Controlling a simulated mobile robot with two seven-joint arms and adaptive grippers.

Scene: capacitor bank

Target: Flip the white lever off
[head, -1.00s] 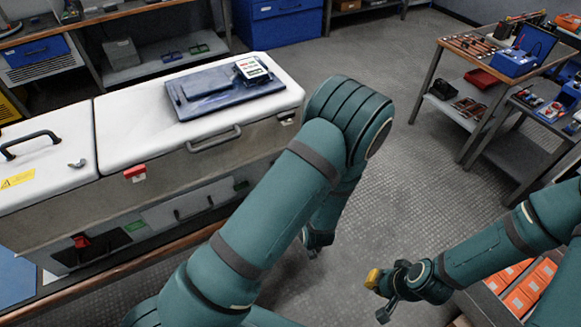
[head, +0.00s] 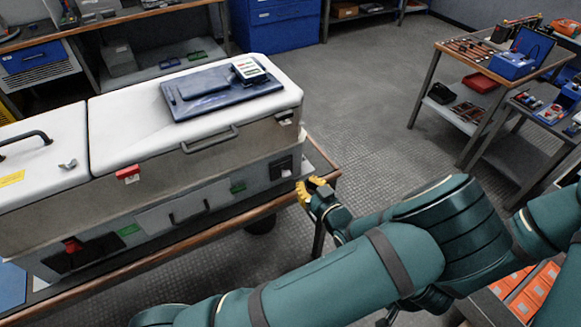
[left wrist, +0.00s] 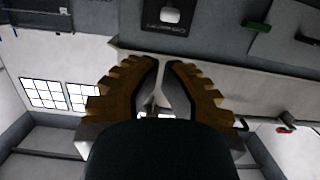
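A black panel (head: 284,166) sits at the right end of the long grey-white cabinet's lower front. In the left wrist view this panel (left wrist: 150,22) shows upside down at the top, with a small white lever (left wrist: 171,15) on it. My left gripper (head: 311,187), with yellow fingers, is just right of the panel. In the left wrist view, its fingertips (left wrist: 162,62) point toward the panel and almost meet, with nothing between them; they look apart from the lever. My right gripper is almost wholly hidden behind my left arm; only a dark bit shows low in the head view.
The cabinet (head: 150,205) stands on a wood-edged table (head: 322,165). A red latch (head: 128,173), bar handles and a dark blue case (head: 215,92) are on it. A cart (head: 500,75) with tools stands at the right. The floor between is clear.

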